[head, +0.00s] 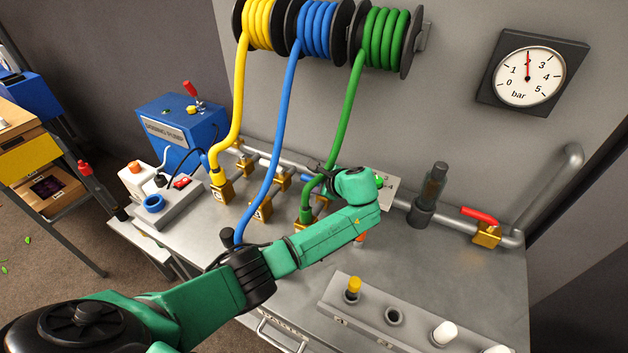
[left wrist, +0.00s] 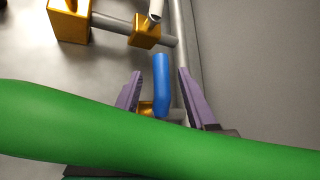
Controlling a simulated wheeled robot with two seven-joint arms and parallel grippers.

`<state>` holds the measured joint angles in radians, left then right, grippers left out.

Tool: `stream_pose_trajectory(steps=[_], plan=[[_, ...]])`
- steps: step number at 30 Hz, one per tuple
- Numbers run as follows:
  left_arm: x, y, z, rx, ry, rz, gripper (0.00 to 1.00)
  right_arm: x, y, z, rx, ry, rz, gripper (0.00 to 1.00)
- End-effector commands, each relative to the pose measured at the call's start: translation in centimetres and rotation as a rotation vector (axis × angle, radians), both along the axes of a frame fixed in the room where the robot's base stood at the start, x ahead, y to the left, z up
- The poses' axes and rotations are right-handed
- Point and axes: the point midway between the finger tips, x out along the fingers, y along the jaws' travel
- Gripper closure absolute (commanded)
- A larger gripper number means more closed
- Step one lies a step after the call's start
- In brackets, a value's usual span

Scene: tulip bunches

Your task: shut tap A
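My left gripper (left wrist: 160,73) is open in the left wrist view, its two purple fingers on either side of a blue lever (left wrist: 162,82). Gaps show between the lever and both fingers. The lever stands over a brass tap body (left wrist: 146,107), partly hidden by a thick green hose (left wrist: 90,128) across the foreground. In the head view the green wrist of my left arm is by the green hose (head: 346,118), and its fingertips are hidden. I cannot read which tap is A. My right gripper is not in view.
Another brass tap (left wrist: 146,32) with a whitish lever is close by. Yellow (head: 240,95) and blue (head: 280,135) hoses hang from reels to brass blocks. A red-handled valve (head: 485,232) is at the right.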

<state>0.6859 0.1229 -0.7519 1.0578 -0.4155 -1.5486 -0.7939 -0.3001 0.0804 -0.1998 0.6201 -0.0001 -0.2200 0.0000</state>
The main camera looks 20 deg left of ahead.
Motion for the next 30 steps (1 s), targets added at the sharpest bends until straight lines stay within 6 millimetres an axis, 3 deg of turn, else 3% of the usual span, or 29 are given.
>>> stream_pose_trajectory(steps=[8, 21, 30], plan=[[-0.7, -1.4, 1.0, -0.002, -0.003, -0.003, 0.43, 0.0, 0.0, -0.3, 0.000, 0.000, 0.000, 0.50], [-5.7, -9.2, 7.6, -0.002, -0.002, -0.002, 0.43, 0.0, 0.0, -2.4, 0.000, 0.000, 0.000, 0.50], [-6.3, -10.0, 8.6, 0.000, 0.000, 0.000, 0.43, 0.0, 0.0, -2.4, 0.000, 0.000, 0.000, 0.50]])
